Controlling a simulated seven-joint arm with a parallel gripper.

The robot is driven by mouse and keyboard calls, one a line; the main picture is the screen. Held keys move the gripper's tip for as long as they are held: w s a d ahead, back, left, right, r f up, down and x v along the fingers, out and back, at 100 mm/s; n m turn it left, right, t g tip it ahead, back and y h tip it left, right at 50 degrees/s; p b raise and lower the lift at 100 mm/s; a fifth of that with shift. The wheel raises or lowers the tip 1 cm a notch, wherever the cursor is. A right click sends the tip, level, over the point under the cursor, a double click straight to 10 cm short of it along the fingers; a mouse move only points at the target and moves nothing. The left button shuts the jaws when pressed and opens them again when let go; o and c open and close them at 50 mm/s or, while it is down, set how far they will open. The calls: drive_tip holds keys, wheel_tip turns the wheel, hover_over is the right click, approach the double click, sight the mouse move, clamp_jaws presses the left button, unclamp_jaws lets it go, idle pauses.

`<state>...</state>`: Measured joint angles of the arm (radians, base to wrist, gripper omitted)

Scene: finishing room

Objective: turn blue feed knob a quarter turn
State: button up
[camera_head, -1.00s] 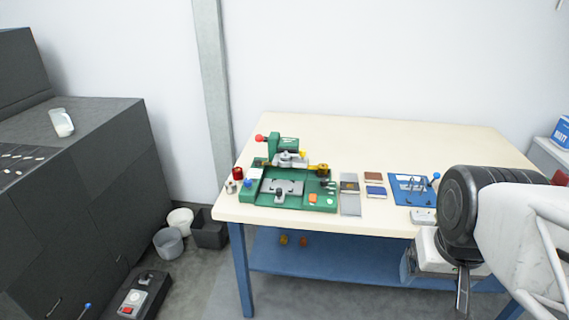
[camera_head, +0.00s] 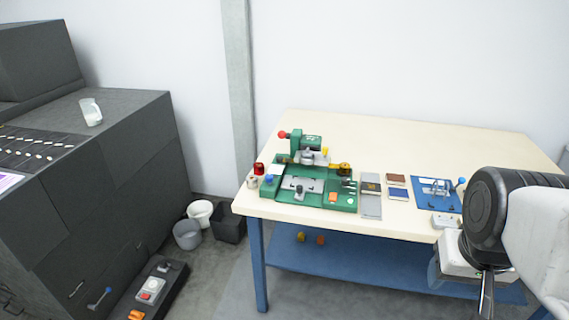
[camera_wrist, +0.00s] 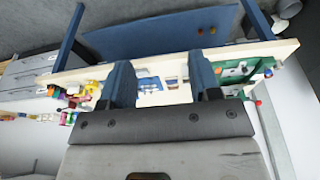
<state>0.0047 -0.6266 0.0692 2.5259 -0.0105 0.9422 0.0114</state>
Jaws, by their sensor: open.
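The green machine (camera_head: 312,181) stands at the left front of the cream workbench. A small blue knob (camera_head: 269,179) is on its left front corner and looks like the feed knob; its angle is too small to read. My gripper (camera_head: 485,290) hangs at the lower right in the head view, in front of the bench's right side and well apart from the knob. In the wrist view its two dark blue fingers (camera_wrist: 163,84) are spread with nothing between them. The machine shows at the right of that view (camera_wrist: 235,72).
On the workbench (camera_head: 400,140), small books (camera_head: 397,188) and a blue-based fixture (camera_head: 435,190) lie right of the machine. A red-topped item (camera_head: 259,168) stands beside the knob. Bins (camera_head: 187,234) are on the floor to the left. The bench's back is clear.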

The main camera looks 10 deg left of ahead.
drive_tip(key=w+a+r+n, duration=0.2)
drive_tip(key=w+a, duration=0.1)
drive_tip(key=w, duration=0.5)
drive_tip(key=w+a+r+n, duration=0.2)
drive_tip(key=w+a, duration=0.1)
drive_tip(key=w, duration=0.5)
drive_tip(key=n+g, duration=0.2)
drive_tip(key=n, duration=1)
hover_over(269, 176)
drive_tip(key=f, duration=1.7)
drive_tip(key=shift+s+d+f, duration=0.1)
drive_tip(key=shift+d+f, duration=0.2)
drive_tip(key=shift+a+f, duration=0.15)
drive_tip(key=shift+a, duration=0.1)
drive_tip(key=shift+f, duration=3.95)
drive_tip(key=shift+c, duration=0.3)
